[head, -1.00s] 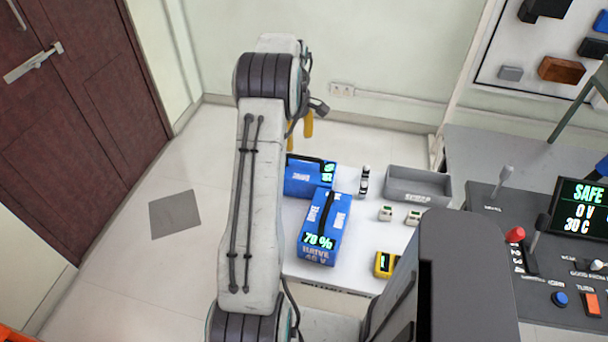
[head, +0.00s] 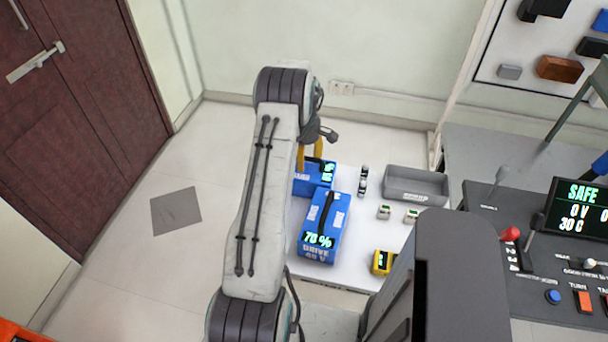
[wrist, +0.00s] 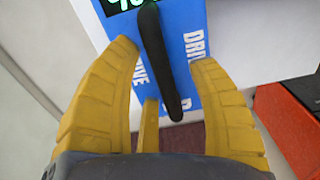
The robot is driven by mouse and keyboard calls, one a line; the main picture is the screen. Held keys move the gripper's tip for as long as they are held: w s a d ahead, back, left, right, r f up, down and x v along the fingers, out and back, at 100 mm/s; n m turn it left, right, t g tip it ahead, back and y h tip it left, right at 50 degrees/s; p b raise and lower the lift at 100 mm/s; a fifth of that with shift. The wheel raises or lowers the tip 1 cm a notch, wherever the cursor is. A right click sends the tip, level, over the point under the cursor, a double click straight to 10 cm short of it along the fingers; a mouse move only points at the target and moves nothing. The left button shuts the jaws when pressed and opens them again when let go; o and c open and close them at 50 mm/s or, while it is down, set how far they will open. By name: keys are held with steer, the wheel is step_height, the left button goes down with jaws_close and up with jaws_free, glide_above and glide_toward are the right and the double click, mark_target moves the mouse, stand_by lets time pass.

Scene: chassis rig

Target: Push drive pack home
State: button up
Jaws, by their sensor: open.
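Two blue drive packs with black handles are on the white tabletop. The front pack (head: 322,228) reads "78 %" and "DRIVE 48 V". The rear pack (head: 310,186) stands behind it, partly hidden by my arm; its green display is too small to read surely. My gripper (head: 311,160), with yellow fingers, is at the rear pack's top. In the wrist view my open gripper (wrist: 166,58) has its fingers either side of a black handle (wrist: 157,55) on a blue pack (wrist: 186,40) marked "DRIVE". The handle looks unclamped; I cannot tell whether a finger touches it.
A grey open tray (head: 416,186) stands at the table's back right. Small white-and-green blocks (head: 384,212) and a yellow device (head: 383,262) lie on the table's right side. A control console (head: 540,260) with a "SAFE" screen (head: 580,213) is at the right.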

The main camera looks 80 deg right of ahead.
steer(key=shift+o, duration=0.3)
jaws_close()
steer(key=shift+d+r, duration=0.1)
stand_by(0.5)
